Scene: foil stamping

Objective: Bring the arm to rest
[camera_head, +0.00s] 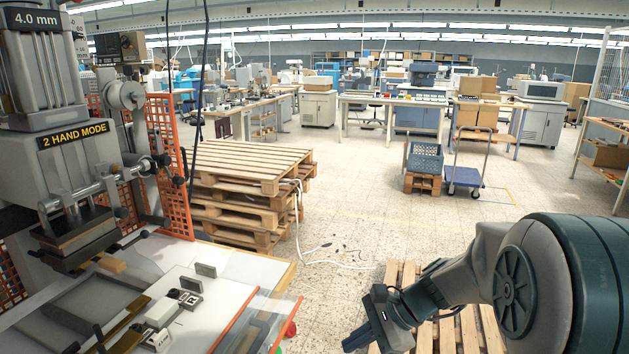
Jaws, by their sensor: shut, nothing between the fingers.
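My arm reaches in from the right edge, its large teal and grey joint close to the camera. It bends down to the left, and my gripper (356,341) is at its low end near the bottom of the picture. The gripper is dark, shut and empty, and points down to the left. It is seen from behind and partly cut by the frame, so the fingertips are hard to make out. It is apart from the stamping press (60,190) and its work table (232,264), which are on the left.
Small blocks and a stamp piece (190,299) lie on the work table. An orange mesh guard (166,150) stands behind the press. Stacked pallets (245,165) stand beyond it, with a loose cable (340,265) on the floor. A slatted pallet (450,332) lies under my arm. The middle floor is open.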

